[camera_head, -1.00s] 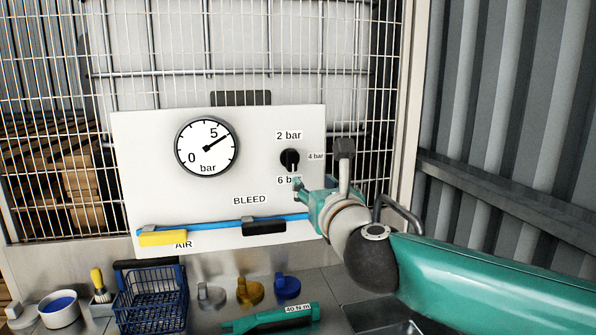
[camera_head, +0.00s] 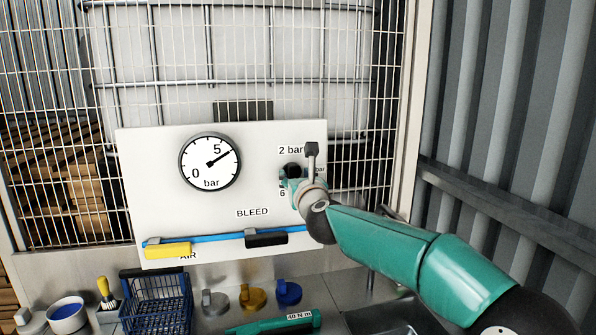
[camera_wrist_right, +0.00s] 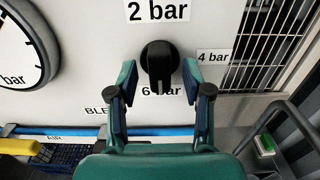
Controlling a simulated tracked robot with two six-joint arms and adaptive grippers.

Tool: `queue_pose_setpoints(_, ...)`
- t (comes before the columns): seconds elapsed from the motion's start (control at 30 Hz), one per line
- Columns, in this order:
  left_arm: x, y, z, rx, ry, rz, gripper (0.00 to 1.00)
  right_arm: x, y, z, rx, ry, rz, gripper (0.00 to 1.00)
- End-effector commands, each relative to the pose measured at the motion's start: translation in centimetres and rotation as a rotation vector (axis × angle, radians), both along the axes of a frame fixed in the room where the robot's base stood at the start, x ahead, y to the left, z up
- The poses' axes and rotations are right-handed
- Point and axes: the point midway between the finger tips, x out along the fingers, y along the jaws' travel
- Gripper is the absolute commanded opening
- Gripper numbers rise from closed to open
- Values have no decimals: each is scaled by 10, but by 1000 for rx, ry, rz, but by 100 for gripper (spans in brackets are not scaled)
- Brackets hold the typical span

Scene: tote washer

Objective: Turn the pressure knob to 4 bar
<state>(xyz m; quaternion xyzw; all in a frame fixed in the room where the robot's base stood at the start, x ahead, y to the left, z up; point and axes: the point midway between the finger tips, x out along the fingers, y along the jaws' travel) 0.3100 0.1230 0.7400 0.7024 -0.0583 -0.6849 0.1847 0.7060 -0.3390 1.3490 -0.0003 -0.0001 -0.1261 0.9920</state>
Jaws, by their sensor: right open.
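The black pressure knob (camera_wrist_right: 159,58) is on the white panel (camera_head: 150,200), with its grip bar pointing down toward the "6 bar" label. The "2 bar" label (camera_wrist_right: 158,10) is above it and the "4 bar" label (camera_wrist_right: 213,57) is to its right. My right gripper (camera_wrist_right: 159,78) is open, with one finger on each side of the knob's lower part; contact cannot be told. In the head view the right gripper (camera_head: 290,184) covers part of the knob (camera_head: 292,169). The gauge (camera_head: 210,163) needle points up and right, past the 5. My left gripper is not in view.
A yellow handle (camera_head: 167,251) and a black handle (camera_head: 266,239) sit on the blue pipe below. A blue basket (camera_head: 158,302), several small valves and a green torque tool (camera_head: 275,325) are on the bench. A wire cage stands behind the panel.

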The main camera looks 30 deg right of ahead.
Motion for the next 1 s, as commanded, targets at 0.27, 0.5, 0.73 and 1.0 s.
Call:
queue_pose_setpoints(0.27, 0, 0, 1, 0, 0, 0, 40, 4, -1, -1, 0, 1, 1, 50)
queue_pose_setpoints(0.5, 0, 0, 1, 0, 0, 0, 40, 4, 0, -1, 0, 0, 1, 22)
queue_pose_setpoints(0.73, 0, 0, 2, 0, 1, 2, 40, 3, -8, -1, 1, 0, -4, 0)
queue_pose_setpoints(1.0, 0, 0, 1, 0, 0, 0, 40, 5, 0, 0, -29, 7, 1, 0)
